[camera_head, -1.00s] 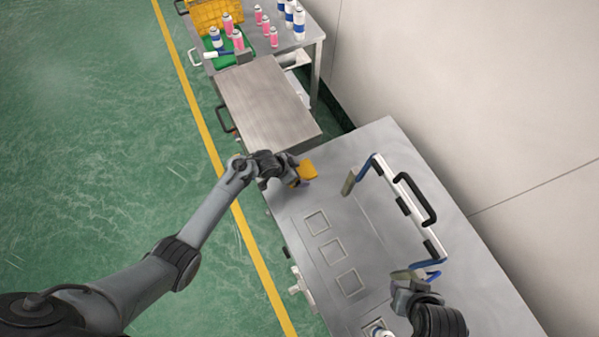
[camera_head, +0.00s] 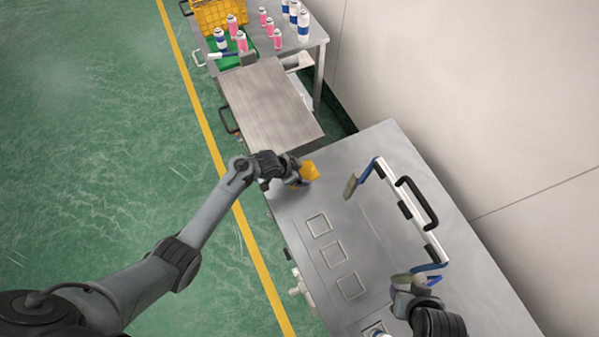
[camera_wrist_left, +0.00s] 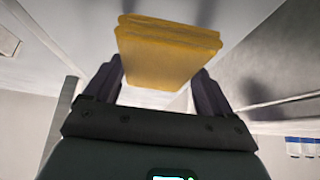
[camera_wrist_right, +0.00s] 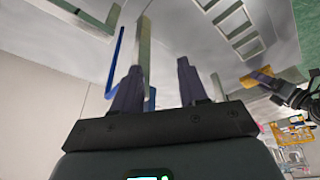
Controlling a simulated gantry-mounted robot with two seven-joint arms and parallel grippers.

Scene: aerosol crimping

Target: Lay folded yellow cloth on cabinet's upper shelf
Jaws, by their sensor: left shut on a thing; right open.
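The folded yellow cloth (camera_head: 310,171) is held in my left gripper (camera_head: 296,178), just over the far left corner of the grey bench. In the left wrist view the cloth (camera_wrist_left: 168,55) shows as a stack of layers between the two fingers. A metal cabinet (camera_head: 270,105) with a dark handle stands beyond the bench; its shelves are hidden from the head camera. My right gripper (camera_head: 408,286) is at the near end of a white bar with blue arms.
The bench top (camera_head: 300,205) has several square recesses (camera_head: 334,252). The white bar (camera_head: 405,205) with a black handle stands over its right part. A farther table holds pink and blue-white cans (camera_head: 303,27) and a yellow crate (camera_head: 215,13). Open green floor lies left.

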